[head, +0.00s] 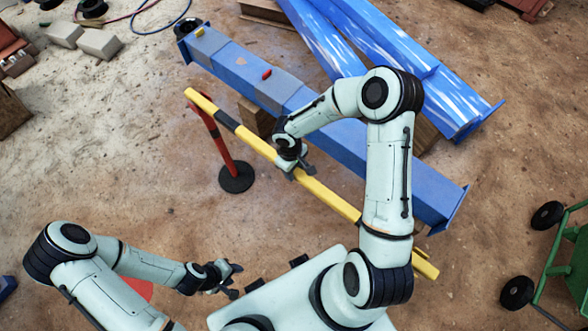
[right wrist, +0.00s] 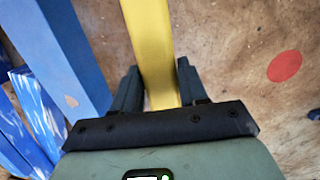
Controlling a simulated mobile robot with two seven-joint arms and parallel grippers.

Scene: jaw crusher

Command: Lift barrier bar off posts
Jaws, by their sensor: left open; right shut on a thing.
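The barrier bar (head: 323,193) is a long yellow bar with dark bands, running diagonally from upper left to lower right. My right arm hides part of its lower right stretch. My right gripper (head: 297,171) is shut on the bar near its middle; in the right wrist view the yellow bar (right wrist: 148,40) passes between its fingers (right wrist: 158,88). A red post (head: 219,144) on a round black base stands under the bar's upper left end; I cannot tell if they touch. No second post is clearly visible. My left gripper (head: 226,279) is open and empty, lower left of the bar.
A long blue beam (head: 345,143) lies just beyond the bar, with more blue beams (head: 390,45) behind it. A green cart (head: 568,255) stands at right. A flat red disc (right wrist: 285,66) shows in the right wrist view. Bare dirt lies left of the post.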

